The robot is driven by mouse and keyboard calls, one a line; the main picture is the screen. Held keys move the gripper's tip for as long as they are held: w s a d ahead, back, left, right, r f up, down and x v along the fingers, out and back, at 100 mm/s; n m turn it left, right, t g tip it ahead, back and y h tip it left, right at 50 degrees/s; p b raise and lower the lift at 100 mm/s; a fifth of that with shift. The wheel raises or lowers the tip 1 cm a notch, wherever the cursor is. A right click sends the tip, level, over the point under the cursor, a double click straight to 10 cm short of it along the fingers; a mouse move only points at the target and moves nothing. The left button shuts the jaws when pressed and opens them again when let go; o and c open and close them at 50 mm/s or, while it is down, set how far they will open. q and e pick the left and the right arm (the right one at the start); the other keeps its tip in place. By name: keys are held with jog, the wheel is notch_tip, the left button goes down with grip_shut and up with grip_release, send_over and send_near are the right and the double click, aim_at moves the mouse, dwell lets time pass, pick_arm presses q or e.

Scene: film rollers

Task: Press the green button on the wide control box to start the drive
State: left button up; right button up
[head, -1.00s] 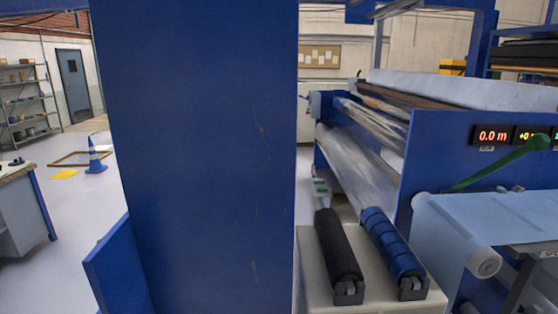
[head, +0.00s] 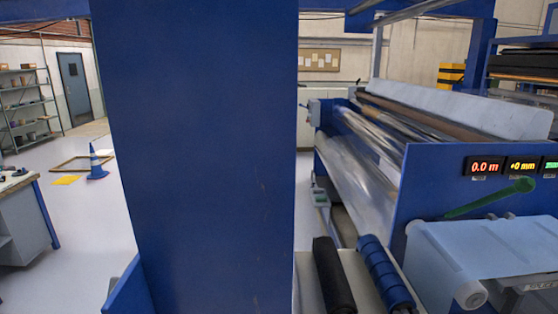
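The wide control box and its green button are not clearly in view. On the right stands the blue film machine (head: 440,185) with red, yellow and green digital displays (head: 485,166) on its side panel. A green-handled lever (head: 490,198) slants across that panel, above a pale blue film roll (head: 470,292). Neither of my grippers is in view. A large blue upright panel (head: 195,160) fills the middle left and hides what is behind it.
A black roller (head: 333,275) and a blue roller (head: 385,275) lie on a pale stand at the lower middle. A blue cone (head: 96,163), a yellow sheet (head: 67,180) and a floor frame (head: 80,163) are at left. A bench (head: 20,225) stands lower left.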

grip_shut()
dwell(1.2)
